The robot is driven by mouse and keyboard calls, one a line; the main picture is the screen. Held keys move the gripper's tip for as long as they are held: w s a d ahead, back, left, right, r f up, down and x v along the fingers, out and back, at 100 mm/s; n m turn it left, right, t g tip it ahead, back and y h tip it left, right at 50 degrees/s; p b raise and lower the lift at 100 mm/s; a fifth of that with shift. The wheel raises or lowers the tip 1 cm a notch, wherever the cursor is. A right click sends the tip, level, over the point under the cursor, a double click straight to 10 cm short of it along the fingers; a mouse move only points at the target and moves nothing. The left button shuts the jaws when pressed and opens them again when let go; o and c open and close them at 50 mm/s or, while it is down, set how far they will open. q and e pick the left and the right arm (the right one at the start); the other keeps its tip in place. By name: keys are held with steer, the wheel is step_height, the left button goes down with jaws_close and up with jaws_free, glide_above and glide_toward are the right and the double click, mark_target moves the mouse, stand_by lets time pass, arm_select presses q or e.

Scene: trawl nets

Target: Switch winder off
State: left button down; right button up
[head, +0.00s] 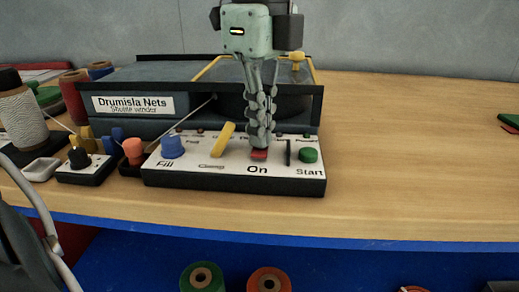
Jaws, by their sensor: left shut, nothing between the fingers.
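The winder (180,88) is a dark blue-grey box labelled "Drumisla Nets Shuttle winder" on the wooden bench. Its white control panel (200,178) lies along the front, with a blue "Fill" knob (173,147), a yellow lever (222,139), a red switch (259,155) above the word "On" and a green "Start" button (308,155). My left gripper (260,146) points straight down with its fingers closed and empty. Its fingertips are at the red switch and hide part of it; I cannot tell whether they touch. My right gripper is not in view.
Left of the panel stand a small black box with a knob (78,158), an orange-capped piece (132,151), a white dish (41,169) and thread spools (20,115). Green (202,277) and orange (268,280) spools sit below the blue bench edge.

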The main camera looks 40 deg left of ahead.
arm_select(q)
steer(key=shift+r+p, duration=1.9)
steer(key=shift+r, duration=1.5)
